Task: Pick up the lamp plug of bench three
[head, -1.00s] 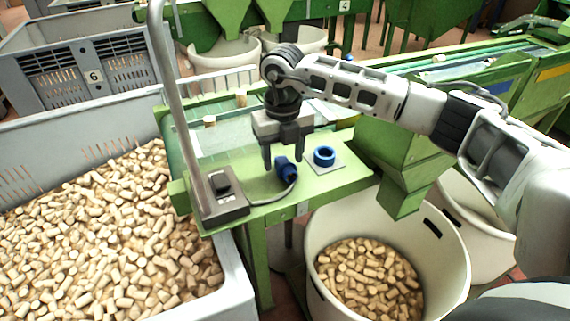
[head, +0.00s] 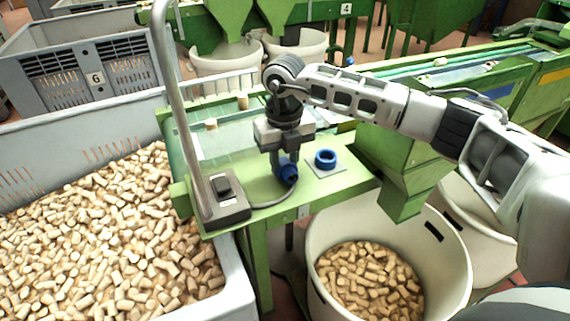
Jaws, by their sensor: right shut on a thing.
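My right gripper (head: 280,165) points down from above and is shut on the plug. Its fingers hide part of the plug, and I cannot tell whether the plug is clear of the bench top. The cable (head: 268,204) runs left to the dark lamp base (head: 226,206) with a grey upright pole (head: 178,100). My left gripper is not in view.
A blue ring-shaped socket (head: 326,158) sits on a grey plate just right of the plug. A large crate of corks (head: 238,285) is at left, and a white bin (head: 458,255) of corks is below the bench.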

